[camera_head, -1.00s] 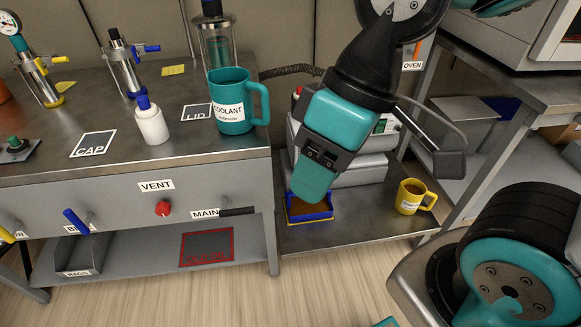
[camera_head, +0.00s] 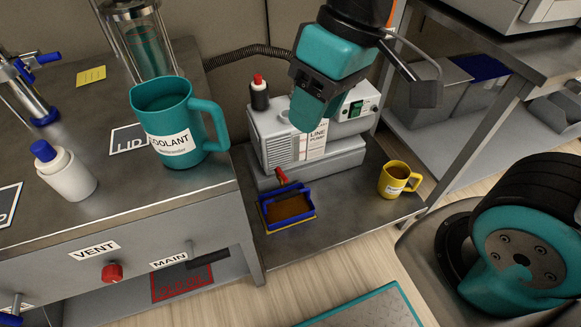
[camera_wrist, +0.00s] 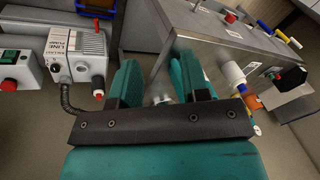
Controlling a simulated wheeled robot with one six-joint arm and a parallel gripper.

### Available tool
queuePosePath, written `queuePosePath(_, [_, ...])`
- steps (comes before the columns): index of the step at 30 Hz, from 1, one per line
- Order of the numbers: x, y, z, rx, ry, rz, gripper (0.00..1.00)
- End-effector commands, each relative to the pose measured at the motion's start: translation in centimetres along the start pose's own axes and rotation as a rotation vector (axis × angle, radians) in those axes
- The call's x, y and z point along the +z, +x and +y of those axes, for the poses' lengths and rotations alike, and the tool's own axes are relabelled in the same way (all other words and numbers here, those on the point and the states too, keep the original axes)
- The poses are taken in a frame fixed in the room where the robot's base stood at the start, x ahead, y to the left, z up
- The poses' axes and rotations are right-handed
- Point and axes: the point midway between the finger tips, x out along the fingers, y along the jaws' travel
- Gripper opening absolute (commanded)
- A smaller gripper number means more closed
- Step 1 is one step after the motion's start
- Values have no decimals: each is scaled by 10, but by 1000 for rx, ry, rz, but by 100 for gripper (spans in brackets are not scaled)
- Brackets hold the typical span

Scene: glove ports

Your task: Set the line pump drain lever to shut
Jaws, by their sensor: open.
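The line pump (camera_head: 272,145) is a light grey box with a "LINE PUMP" label, standing on the low shelf. A short red lever (camera_head: 281,175) sticks out at its lower front, above the blue-rimmed drip tray. Its exact setting is hard to read. The pump (camera_wrist: 88,45) is upper left in the wrist view, with the red lever (camera_wrist: 96,24) near the blue tray. My gripper (camera_head: 308,112) hangs in front of the pump's upper part in the head view, hiding some of it. In the wrist view my gripper's fingers (camera_wrist: 158,72) are apart with nothing held between them.
The drip tray (camera_head: 288,222) holds brown liquid below the lever. A yellow mug (camera_head: 394,180) stands right of the pump. The bench with the coolant mug (camera_head: 170,122) and the MAIN handle (camera_head: 207,258) is left.

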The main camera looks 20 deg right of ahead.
Motion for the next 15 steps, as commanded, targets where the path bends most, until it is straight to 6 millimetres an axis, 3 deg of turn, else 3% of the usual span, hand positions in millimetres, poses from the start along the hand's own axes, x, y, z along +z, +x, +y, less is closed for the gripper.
queuePosePath(1, [-19, 24, 18, 26, 30, -21, 42])
queuePosePath(3, [-49, 50, 46, 75, 77, -42, 42])
queuePosePath(5, [-74, 78, 71, 123, 121, -60, 42])
queuePosePath(9, [-124, 151, 128, 240, 216, -99, 42])
queuePosePath(15, [-161, 249, 190, 387, 311, -140, 42])
